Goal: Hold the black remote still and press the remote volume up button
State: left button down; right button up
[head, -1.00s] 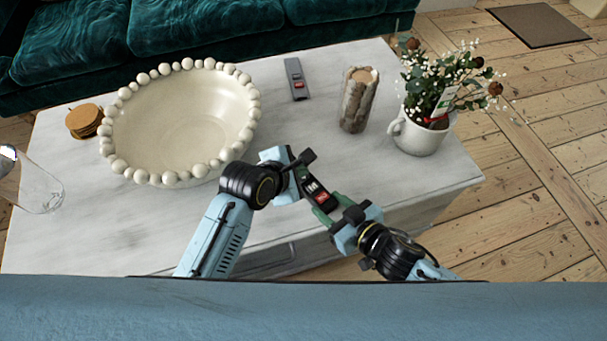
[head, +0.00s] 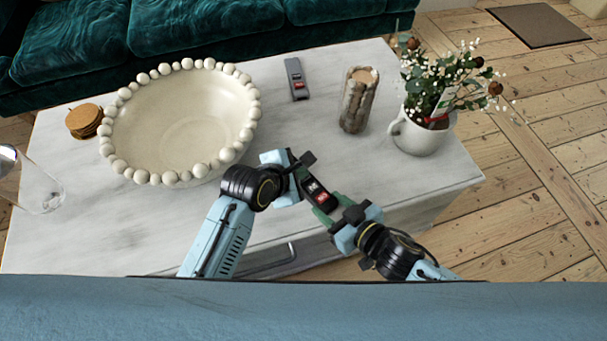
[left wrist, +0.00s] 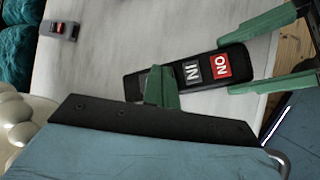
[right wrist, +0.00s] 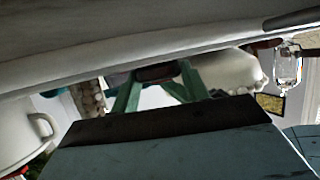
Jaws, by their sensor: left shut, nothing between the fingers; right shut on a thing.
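The black remote (head: 325,203) is held above the table's front edge by my right gripper (head: 329,209), whose green fingers grip its lower right end. The left wrist view shows the remote's face (left wrist: 207,69) with a grey label and a red label. The right gripper's fingers (left wrist: 262,56) lie along its two sides there. My left gripper (head: 300,170) is shut and empty at the remote's upper left end. Its green fingertips (left wrist: 160,84) overlap the remote's end beside the grey label. I cannot tell if they touch it. The right wrist view shows only the remote's dark end (right wrist: 158,73) between the fingers.
A pale table (head: 85,225) carries a beaded bowl (head: 180,120), a grey device with a red button (head: 296,78), a candle in a bark-like holder (head: 357,100), a white mug with flowers (head: 420,138), coasters (head: 84,120) and a glass (head: 42,190). A green sofa (head: 215,40) stands behind.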

pick_arm(q)
jog(key=shift+f, duration=0.4)
dwell(0.4)
dwell(0.4)
jog(key=shift+r, duration=0.85)
jog(key=shift+r, duration=0.1)
jog(key=shift+r, duration=2.4)
dwell(0.5)
pick_arm(e)
jog(key=o, duration=1.1)
